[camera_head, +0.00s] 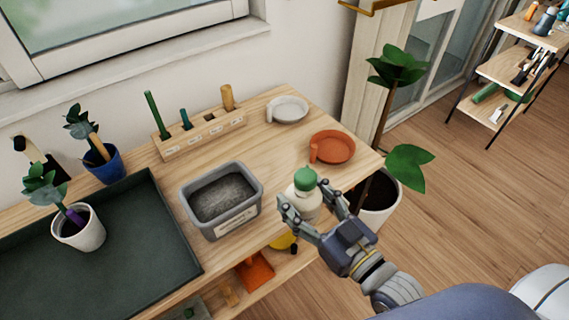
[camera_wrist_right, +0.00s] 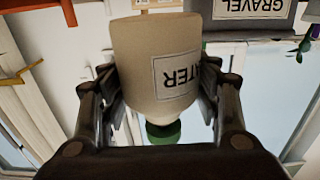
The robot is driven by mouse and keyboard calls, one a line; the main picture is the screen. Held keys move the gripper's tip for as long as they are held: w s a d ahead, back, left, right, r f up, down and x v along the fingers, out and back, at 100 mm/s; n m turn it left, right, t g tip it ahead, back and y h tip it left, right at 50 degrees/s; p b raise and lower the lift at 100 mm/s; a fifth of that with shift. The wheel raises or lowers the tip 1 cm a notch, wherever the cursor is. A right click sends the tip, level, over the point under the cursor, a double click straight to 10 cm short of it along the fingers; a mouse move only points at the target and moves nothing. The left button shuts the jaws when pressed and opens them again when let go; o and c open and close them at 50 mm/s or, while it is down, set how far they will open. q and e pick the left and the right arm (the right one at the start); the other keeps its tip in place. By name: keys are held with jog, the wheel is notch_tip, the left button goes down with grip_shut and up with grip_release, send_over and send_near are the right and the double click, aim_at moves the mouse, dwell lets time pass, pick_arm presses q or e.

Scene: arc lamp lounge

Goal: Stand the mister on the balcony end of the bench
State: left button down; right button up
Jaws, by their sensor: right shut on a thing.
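The mister is a cream bottle (camera_head: 302,203) with a green top (camera_head: 305,178). In the right wrist view its body (camera_wrist_right: 155,60) carries a label ending in "ATER". My right gripper (camera_head: 312,207) is shut on it, a finger on either side, holding it about upright at the front edge of the wooden bench (camera_head: 270,147), near the bench's right end. A glazed door (camera_head: 433,40) stands beyond that end. The fingers partly hide the bottle's lower part, and I cannot tell whether its base touches the bench. My left gripper is out of view.
A terracotta saucer (camera_head: 337,143) and a grey saucer (camera_head: 289,108) lie at the right end. A grey gravel bin (camera_head: 241,222) stands left of the mister. A tool rack (camera_head: 205,134) is behind. A potted plant (camera_head: 378,215) stands on the floor beside the right end.

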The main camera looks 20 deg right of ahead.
jog(key=w, duration=0.8)
jog(key=w+f, duration=0.1)
jog(key=w, duration=0.2)
jog(key=shift+w+d+p, duration=0.35)
jog(key=shift+w+d, duration=0.05)
jog(key=shift+f, duration=1.75)
jog(key=shift+f, duration=0.1)
jog(key=o, duration=1.4)
jog(key=shift+f, duration=0.15)
jog(key=shift+r, duration=0.2)
jog(key=b+v, duration=0.1)
jog(key=v, duration=1.1)
